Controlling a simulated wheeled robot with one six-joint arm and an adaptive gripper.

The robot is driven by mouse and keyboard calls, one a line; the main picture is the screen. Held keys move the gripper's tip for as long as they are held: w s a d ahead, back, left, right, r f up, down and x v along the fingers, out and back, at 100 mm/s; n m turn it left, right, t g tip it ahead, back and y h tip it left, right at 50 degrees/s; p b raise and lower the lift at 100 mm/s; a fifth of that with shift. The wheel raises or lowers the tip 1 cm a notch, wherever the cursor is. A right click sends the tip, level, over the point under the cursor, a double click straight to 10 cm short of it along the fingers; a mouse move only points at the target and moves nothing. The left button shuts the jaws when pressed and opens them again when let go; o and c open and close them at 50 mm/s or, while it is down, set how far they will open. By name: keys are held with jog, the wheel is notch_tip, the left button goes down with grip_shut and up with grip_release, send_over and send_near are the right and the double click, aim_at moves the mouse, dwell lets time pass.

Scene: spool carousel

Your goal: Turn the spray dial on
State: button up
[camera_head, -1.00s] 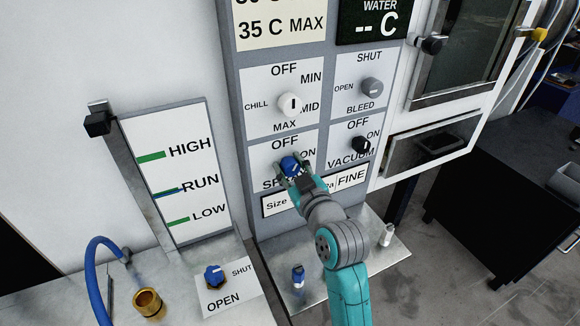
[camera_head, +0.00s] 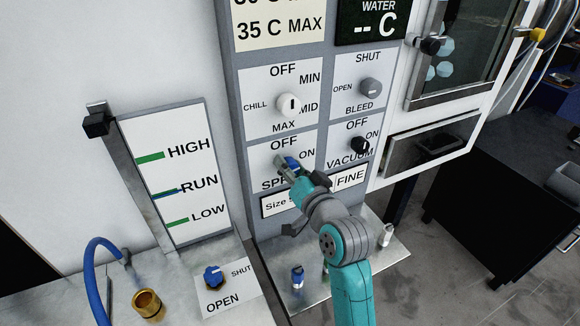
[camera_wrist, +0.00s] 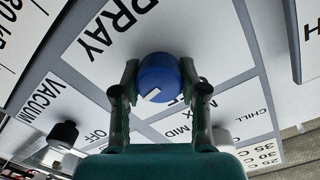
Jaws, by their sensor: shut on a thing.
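The blue spray dial (camera_head: 291,162) is on the panel plate marked OFF, ON and SPRAY. My gripper (camera_head: 289,165) is shut on it, and the fingers and wrist cover part of the plate. In the wrist view the dial (camera_wrist: 158,73) sits between the two fingertips of my gripper (camera_wrist: 159,80), one on each side. Its white mark points to the lower left there, which is the upper right on the panel, the side where ON is printed in the head view. The wrist view does not show the spray plate's ON label clearly.
A white chill dial (camera_head: 288,104) is above, a grey bleed dial (camera_head: 370,88) at upper right, and a black vacuum dial (camera_head: 360,145) close to the right. A blue valve knob (camera_head: 213,276) is on the bench at lower left. Pale blue shapes (camera_head: 445,60) show in the chamber window.

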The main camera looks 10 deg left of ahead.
jog(key=shift+f+m, duration=0.1)
jog(key=shift+m, duration=0.9)
jog(key=o, duration=1.1)
jog(key=shift+o, duration=0.2)
jog(key=v, duration=1.2)
jog(key=shift+w, duration=0.1)
